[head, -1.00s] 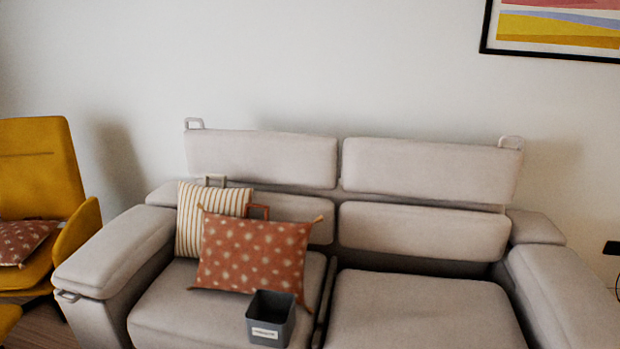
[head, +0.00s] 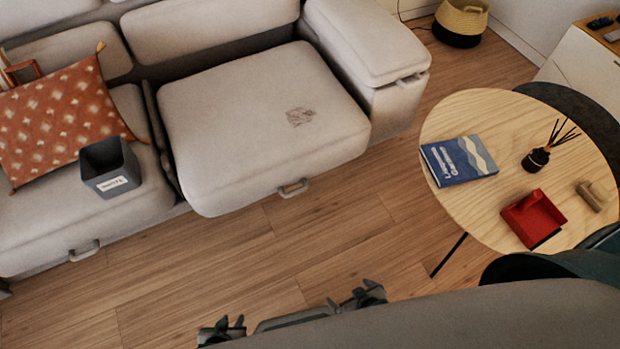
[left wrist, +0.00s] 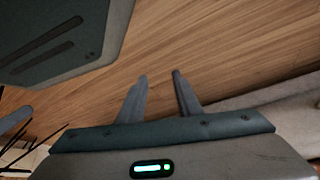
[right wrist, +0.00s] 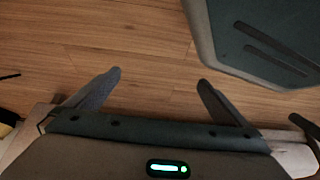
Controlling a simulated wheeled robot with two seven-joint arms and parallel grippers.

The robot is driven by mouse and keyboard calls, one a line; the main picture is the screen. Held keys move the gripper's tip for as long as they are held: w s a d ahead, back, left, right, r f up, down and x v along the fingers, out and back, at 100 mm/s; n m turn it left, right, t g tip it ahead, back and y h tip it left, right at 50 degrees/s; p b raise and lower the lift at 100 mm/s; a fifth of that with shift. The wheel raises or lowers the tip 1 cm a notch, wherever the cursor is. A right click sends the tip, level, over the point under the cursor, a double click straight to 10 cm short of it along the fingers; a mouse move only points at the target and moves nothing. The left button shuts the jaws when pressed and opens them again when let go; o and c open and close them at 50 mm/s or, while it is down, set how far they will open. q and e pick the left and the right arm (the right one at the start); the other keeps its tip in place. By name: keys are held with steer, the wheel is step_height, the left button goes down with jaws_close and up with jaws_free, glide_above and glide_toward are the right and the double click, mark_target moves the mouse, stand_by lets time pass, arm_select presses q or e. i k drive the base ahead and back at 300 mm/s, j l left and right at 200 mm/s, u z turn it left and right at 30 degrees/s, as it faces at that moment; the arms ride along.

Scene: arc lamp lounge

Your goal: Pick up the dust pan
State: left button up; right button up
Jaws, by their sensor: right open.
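The red dust pan (head: 535,216) lies on the round wooden table (head: 475,112) at the right of the head view, near the table's front edge. Both grippers are low in the head view, over the floor and well to the left of the dust pan. My left gripper (head: 228,322) has a gap between its fingers; the left wrist view (left wrist: 161,76) shows them empty. My right gripper (head: 352,297) is open and empty; its fingers are wide apart in the right wrist view (right wrist: 160,77). The dust pan shows in neither wrist view.
A blue book (head: 460,161), a dark reed diffuser (head: 535,160) and a tan cylindrical object (head: 592,196) share the table. A dark chair (head: 575,110) curves behind it. The grey sofa (head: 260,120) holds a grey bin (head: 110,167) and an orange cushion (head: 60,118). Open floor lies between sofa and table.

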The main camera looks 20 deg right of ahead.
mark_target(539, 213)
steer(key=z, duration=2.3)
